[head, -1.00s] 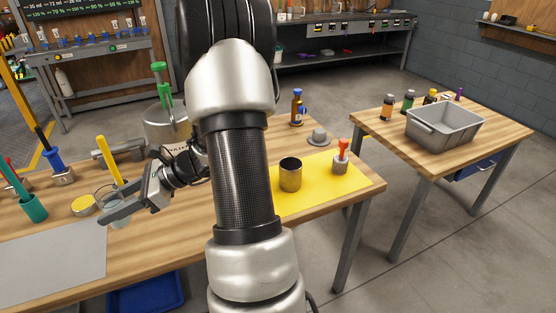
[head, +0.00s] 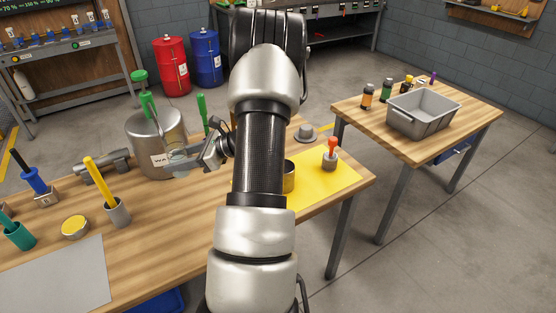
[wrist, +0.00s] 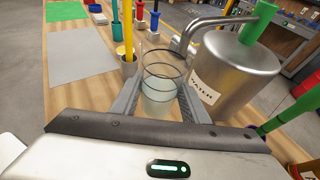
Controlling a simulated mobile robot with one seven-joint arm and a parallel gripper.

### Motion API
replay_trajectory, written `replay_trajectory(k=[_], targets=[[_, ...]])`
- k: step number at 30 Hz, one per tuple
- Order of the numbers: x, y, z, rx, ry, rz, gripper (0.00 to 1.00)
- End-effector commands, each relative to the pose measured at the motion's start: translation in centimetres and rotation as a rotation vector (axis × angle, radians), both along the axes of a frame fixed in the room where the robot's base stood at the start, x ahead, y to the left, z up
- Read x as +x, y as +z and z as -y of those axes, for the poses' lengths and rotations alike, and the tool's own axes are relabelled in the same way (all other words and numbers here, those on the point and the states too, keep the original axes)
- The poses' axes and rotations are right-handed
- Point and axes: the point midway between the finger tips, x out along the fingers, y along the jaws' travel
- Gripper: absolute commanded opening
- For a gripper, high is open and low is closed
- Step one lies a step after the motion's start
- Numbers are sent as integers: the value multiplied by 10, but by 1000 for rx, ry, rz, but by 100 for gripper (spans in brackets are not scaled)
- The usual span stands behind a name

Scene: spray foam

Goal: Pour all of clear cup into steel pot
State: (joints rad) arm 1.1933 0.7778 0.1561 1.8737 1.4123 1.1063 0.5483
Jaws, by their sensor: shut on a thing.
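The clear cup (wrist: 160,86) is upright between the fingers of my gripper (wrist: 160,100) in the wrist view, with pale contents in its lower part. In the head view the cup (head: 177,157) is held above the table by my gripper (head: 186,163), in front of a large steel vessel labelled WATER (head: 150,131). That vessel (wrist: 236,72) stands just right of the cup in the wrist view. A smaller open metal pot (head: 289,178), tinted yellow, stands on the yellow mat (head: 318,186). My arm partly hides this pot, and its inside is not visible now.
A grey cup with a yellow-handled tool (head: 117,211) and a yellow-topped tin (head: 74,227) stand front left. A red-handled tool in a grey holder (head: 331,158) stands on the mat. A grey bin (head: 423,112) is on the right table. Open wood lies in front of the vessel.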

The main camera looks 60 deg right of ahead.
Motion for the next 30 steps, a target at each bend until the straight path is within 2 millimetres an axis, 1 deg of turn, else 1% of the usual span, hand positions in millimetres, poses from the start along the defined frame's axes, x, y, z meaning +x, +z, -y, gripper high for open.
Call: replay_trajectory(k=[1,2,3,5,6,8,9,11,12,15,18,21,25,30], targets=[[-13,4,27,2,-49,0,12],[-21,3,42,1,-75,0,12],[-33,2,61,1,-110,-1,12],[-51,0,89,1,-164,-3,12],[-65,-1,108,1,-199,-3,12],[-86,-3,134,0,-251,-5,12],[-101,-5,149,0,-284,-6,12],[-124,-8,171,-1,-333,-8,12],[-138,-10,184,-1,-362,-10,12],[-172,-14,211,-2,-426,-13,12],[-200,-18,229,-3,-477,-16,12],[-222,-21,242,-3,-514,-18,12],[-239,-24,251,-3,-543,-20,12],[-244,-26,254,-4,-551,-21,12]])
